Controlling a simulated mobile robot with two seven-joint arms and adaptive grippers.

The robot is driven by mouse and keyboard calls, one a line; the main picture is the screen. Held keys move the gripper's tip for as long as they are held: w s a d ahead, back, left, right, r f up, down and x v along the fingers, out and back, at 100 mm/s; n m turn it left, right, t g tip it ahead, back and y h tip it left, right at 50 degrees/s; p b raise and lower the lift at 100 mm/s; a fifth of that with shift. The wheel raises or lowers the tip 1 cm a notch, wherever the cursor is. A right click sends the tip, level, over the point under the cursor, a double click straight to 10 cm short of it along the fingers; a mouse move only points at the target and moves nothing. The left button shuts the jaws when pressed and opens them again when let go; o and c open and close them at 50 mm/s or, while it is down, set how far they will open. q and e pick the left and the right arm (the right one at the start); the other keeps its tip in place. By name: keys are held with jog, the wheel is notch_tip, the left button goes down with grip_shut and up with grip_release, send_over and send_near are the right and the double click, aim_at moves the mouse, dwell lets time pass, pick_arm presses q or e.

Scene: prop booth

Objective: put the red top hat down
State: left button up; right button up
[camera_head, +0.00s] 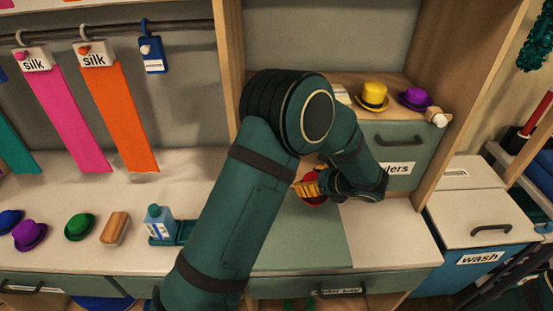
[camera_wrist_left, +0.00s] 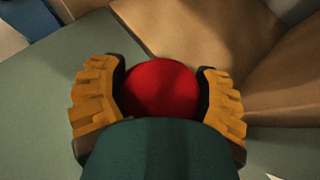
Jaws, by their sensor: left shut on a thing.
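The red top hat (camera_wrist_left: 160,88) is between the two yellow-padded fingers of my left gripper (camera_wrist_left: 160,100) in the left wrist view. Its round red crown shows, with a finger against each side. In the head view only a small red part of the hat (camera_head: 315,201) shows beside my left gripper (camera_head: 308,189); the arm hides much of the rest. The hat is over or on the grey-green mat (camera_head: 305,240) on the counter. I cannot tell whether it touches the surface. My right gripper is not in view.
A yellow hat (camera_head: 373,95) and a purple hat (camera_head: 414,99) sit on the shelf above a drawer (camera_head: 385,139). Green (camera_head: 79,227), purple and blue hats, a brush (camera_head: 115,228) and a bottle (camera_head: 159,222) stand on the left counter. The mat's front is clear.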

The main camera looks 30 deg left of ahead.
pick_arm(q)
jog(key=w+a, duration=0.1)
jog(key=a, duration=0.4)
jog(key=w+a, duration=0.1)
jog(key=a, duration=0.5)
jog(key=w+a+b, duration=0.1)
jog(key=w+a, duration=0.1)
jog(key=a, duration=0.3)
jog(key=shift+a, duration=0.3)
jog(key=shift+w+f+b, duration=0.1)
jog(key=shift+f+b, duration=0.45)
jog(key=shift+f, duration=1.2)
jog(key=shift+f, duration=0.2)
jog(key=o, duration=0.9)
jog(key=shift+r, duration=0.2)
